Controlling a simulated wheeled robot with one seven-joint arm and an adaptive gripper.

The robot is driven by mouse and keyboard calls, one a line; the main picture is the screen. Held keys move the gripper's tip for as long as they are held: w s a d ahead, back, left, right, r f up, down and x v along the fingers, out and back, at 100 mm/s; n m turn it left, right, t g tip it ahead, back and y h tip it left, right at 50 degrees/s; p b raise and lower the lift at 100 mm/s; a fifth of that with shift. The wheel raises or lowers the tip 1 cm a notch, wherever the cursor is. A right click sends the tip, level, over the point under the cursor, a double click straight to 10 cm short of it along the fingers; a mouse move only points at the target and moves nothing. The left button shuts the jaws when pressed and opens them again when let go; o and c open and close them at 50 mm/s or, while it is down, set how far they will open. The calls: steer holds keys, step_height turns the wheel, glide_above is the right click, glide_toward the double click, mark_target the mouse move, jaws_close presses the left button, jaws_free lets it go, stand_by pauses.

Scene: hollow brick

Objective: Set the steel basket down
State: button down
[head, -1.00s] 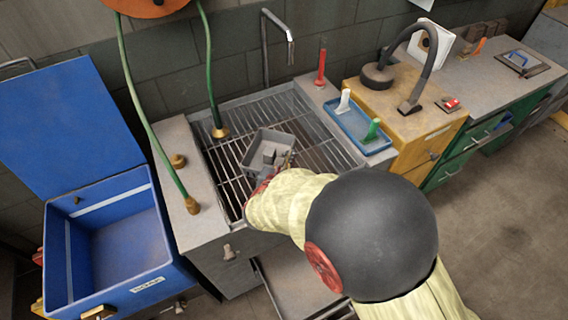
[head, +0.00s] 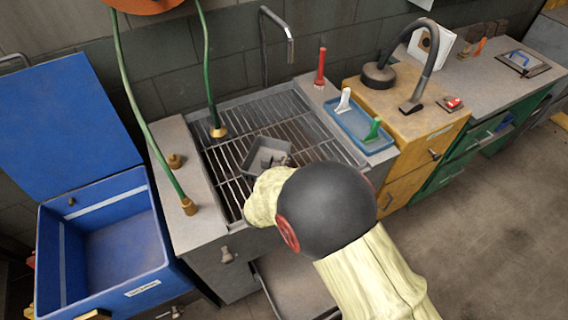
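The steel basket (head: 254,150), a small grey open-topped box, is over the wire grate of the sink, near the grate's middle. It looks level, with small grey pieces inside. I cannot tell whether its base touches the bars. My gripper (head: 284,162) is at the basket's near right side, and only a small part of it shows. My arm, in a pale yellow sleeve with a dark round joint, covers the rest. The fingertips are hidden, so their grip on the rim cannot be made out.
The sink grate (head: 290,110) has bare bars behind and right of the basket. A green hose with a brass end (head: 218,132) hangs left of it. A blue tray (head: 352,128) with two scrapers stands right. An open blue bin (head: 110,240) stands left.

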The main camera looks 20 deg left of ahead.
steer(key=shift+f, duration=0.15)
steer(key=c, duration=2)
jaws_free()
steer(key=shift+c, duration=0.2)
steer(key=shift+r, duration=0.25)
steer(key=p+v, duration=0.2)
steer(key=v, duration=1)
